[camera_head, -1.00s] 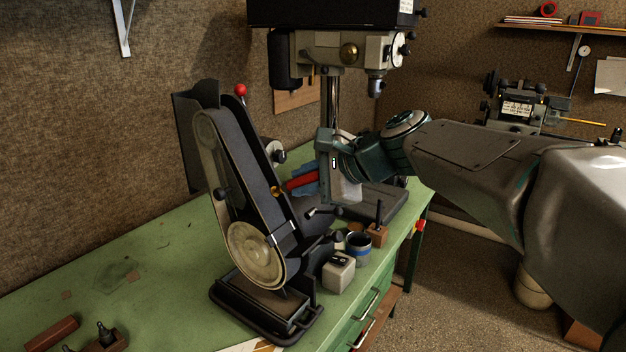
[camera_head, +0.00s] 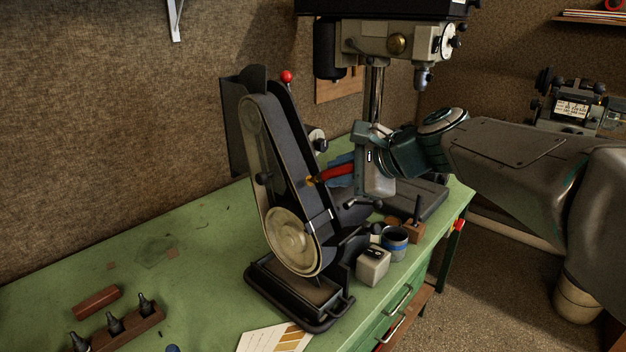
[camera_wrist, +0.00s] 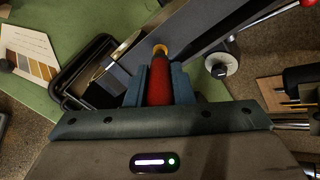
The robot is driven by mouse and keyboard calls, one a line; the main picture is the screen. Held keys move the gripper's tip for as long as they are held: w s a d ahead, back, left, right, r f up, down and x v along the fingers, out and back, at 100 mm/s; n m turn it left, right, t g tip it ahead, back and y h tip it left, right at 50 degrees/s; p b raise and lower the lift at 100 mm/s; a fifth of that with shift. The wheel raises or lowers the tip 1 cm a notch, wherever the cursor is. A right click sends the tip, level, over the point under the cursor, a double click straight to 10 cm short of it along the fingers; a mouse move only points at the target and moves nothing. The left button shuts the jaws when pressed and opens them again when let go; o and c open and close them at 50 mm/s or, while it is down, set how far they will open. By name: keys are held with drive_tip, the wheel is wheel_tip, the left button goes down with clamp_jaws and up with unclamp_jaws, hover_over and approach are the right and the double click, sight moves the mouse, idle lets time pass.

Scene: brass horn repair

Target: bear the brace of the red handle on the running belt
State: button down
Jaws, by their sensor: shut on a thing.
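My gripper (camera_head: 343,172) is shut on the red handle (camera_head: 335,173), with blue-grey fingers on both sides of it. The wrist view also shows the red handle (camera_wrist: 159,83) between the fingers. A small brass-coloured piece, which looks like the brace (camera_wrist: 160,50), sits at the handle's far end. It meets or nearly meets the dark belt (camera_wrist: 203,22); I cannot tell whether they touch. In the head view the brace (camera_head: 311,181) is at the right side of the tilted belt grinder (camera_head: 291,150). The stills do not show whether the belt runs.
A drill press (camera_head: 374,95) stands behind my gripper. A pale block (camera_head: 373,266) and a blue-banded cup (camera_head: 395,243) stand right of the grinder's base. A wooden holder with dark tips (camera_head: 128,329) is at the front left. The green bench (camera_head: 185,245) is mostly clear at left.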

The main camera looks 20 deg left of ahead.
drive_tip(key=shift+x, duration=1)
idle(1.3)
idle(0.5)
drive_tip(key=v, duration=0.7)
drive_tip(key=shift+p, duration=0.3)
